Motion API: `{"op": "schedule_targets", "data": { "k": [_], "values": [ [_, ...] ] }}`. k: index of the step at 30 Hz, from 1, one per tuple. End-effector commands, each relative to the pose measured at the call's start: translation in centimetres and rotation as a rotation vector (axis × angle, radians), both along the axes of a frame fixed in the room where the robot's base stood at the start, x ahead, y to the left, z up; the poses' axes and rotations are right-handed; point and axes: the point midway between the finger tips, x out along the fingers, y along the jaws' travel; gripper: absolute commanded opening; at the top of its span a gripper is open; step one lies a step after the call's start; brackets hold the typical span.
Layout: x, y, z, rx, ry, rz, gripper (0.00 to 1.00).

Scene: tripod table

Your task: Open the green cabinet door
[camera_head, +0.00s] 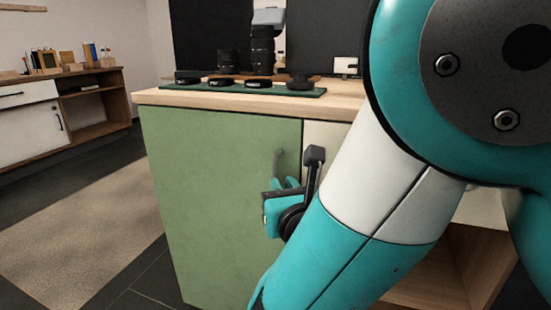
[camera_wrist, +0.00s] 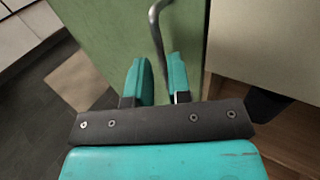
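The green cabinet door (camera_head: 215,200) fills the middle of the head view and looks shut. It also shows in the wrist view (camera_wrist: 105,35). Its grey bar handle (camera_head: 278,162) is upright near the door's right edge. In the wrist view the handle (camera_wrist: 157,35) runs down to the space between my teal fingers. My gripper (camera_wrist: 158,72) is open, with one finger on each side of the handle's lower part. The handle appears closer to the right finger; I cannot tell whether they touch. In the head view my gripper (camera_head: 284,190) is at the handle, partly hidden by my wrist.
The wooden countertop (camera_head: 150,97) above the door holds a green mat (camera_head: 215,88) with camera lenses. An open wooden shelf (camera_head: 432,285) is at the lower right, behind my arm. Floor and a beige rug (camera_head: 85,230) lie clear to the left.

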Motion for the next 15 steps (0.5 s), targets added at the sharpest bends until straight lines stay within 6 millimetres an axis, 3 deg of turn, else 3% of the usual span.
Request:
{"op": "schedule_targets", "data": {
  "k": [6, 15],
  "values": [
    [3.8, 0.9, 0.0, 0.003, 0.001, -0.003, 0.19],
    [5.3, 1.4, -0.1, 0.000, 0.000, 0.002, 0.19]
  ]
}}
